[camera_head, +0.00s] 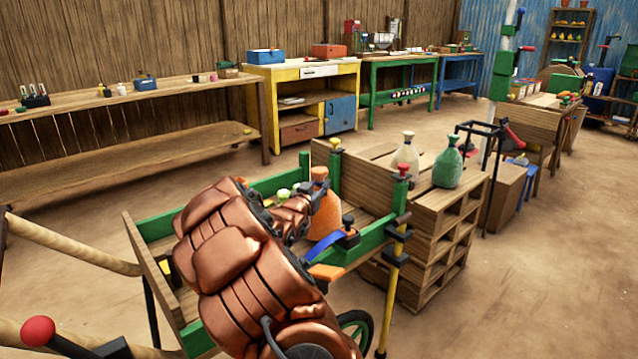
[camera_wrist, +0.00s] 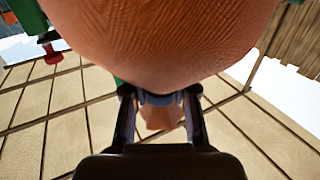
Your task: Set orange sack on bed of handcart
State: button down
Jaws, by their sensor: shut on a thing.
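The orange sack (camera_head: 326,217) is over the handcart's bed, inside its green side rails (camera_head: 372,240). My gripper (camera_head: 304,207) is shut on the sack's neck, and my copper arm reaches over the cart's near side. In the wrist view the sack's body (camera_wrist: 180,40) fills the top, and its neck (camera_wrist: 162,116) shows between the two fingers (camera_wrist: 160,98). The sack looks upright in the head view. Its underside is hidden, so I cannot tell whether it touches the bed. Much of the bed is hidden by my arm.
A pale sack (camera_head: 405,158) and a green sack (camera_head: 448,168) stand on a wooden pallet stack (camera_head: 432,240) right behind the cart. Workbenches line the far wall.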

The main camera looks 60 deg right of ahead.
jog(key=shift+f, duration=1.05)
jog(key=c, duration=0.9)
grip_release()
jog(key=shift+f, duration=0.2)
jog(key=shift+a+r, duration=0.1)
jog(key=shift+s+a+p, duration=0.2)
jog(key=shift+s+a, duration=0.2)
jog(key=shift+a, duration=1.55)
jog(key=shift+s+a+p, duration=0.15)
jog(key=shift+s+a, duration=0.3)
jog(key=shift+a, duration=1.45)
jog(key=shift+s+a+p, duration=0.2)
jog(key=shift+s+a, duration=0.2)
jog(key=shift+a, duration=1.55)
jog(key=shift+w, duration=0.1)
